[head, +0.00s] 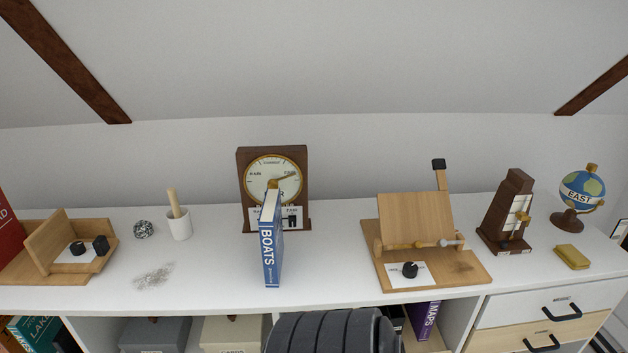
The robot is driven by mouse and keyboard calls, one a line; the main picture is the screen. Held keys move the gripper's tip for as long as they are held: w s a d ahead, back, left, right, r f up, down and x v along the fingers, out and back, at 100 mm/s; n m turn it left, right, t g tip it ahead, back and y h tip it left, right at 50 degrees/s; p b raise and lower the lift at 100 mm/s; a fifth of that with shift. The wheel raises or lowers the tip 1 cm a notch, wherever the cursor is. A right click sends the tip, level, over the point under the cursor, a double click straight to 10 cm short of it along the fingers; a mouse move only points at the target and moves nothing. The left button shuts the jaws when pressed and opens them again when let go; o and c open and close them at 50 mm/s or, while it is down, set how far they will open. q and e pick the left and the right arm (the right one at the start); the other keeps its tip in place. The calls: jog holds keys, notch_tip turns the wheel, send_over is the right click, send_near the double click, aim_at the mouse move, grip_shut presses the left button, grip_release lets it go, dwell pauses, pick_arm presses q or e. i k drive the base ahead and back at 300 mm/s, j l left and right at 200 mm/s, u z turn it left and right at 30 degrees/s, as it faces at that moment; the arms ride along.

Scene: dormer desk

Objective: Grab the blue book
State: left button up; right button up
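The blue book (270,244), with "BOATS" in white on its spine, stands upright on the white desk top (210,275). Its spine faces me, and nothing is holding it. It stands just in front of the brown barometer-like dial (273,165) and hides part of it. Neither of my grippers shows in the head view. A dark ribbed part at the bottom centre looks like part of my own body and lies nearer to me than the book.
A wooden stand (415,215) with a knob is right of the book, then a dark metronome-like box (507,208), a globe (582,190) and a yellow block (571,257). Left are a white mortar (179,224), a wire ball (144,229) and a wooden holder (40,265). Shelves lie below.

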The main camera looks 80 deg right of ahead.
aim_at(270, 220)
jog(key=z, duration=2.25)
jog(key=i+l+u, duration=0.15)
jog(key=l, duration=0.2)
jog(key=l+u, duration=0.15)
jog(key=l, duration=0.15)
jog(key=i+l+u, duration=0.15)
jog(key=l, duration=0.2)
